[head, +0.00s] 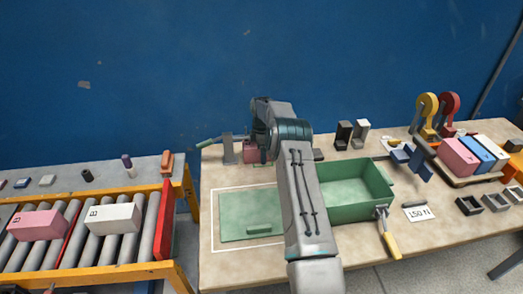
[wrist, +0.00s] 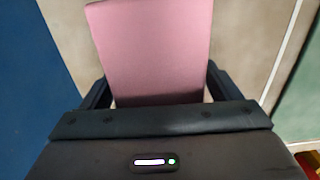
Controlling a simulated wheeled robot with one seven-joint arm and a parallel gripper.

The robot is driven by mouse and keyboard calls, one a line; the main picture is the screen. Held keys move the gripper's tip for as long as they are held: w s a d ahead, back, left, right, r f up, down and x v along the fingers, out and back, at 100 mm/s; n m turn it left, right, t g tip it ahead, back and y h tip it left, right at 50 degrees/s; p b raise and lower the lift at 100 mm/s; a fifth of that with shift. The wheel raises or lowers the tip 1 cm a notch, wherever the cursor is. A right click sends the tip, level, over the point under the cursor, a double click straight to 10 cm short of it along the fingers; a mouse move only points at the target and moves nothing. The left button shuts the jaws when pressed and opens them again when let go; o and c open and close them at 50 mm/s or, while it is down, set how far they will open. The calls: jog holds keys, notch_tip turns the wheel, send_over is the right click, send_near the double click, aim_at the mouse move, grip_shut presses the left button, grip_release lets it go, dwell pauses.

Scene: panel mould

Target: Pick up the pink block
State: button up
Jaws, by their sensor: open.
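A pink block (head: 250,152) stands on the table at the back left, partly hidden behind my arm's end. It also fills the upper middle of the wrist view (wrist: 150,45), with its lower part between the two dark fingers. My gripper (wrist: 155,85) is open, with one finger on each side of the block. Whether either finger touches it, I cannot tell. In the head view my gripper is mostly hidden by my own wrist. Another pink block (head: 457,157) lies in a row at the right, and a pink block (head: 38,225) marked with a letter lies on the roller conveyor.
A green open box (head: 375,202) stands right of my arm, and a green panel (head: 245,222) lies left of it. A grey bracket (head: 229,149) stands close left of the block.

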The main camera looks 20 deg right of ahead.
jog(key=c, duration=1.4)
jog(key=shift+r, duration=0.1)
jog(key=shift+c, duration=0.6)
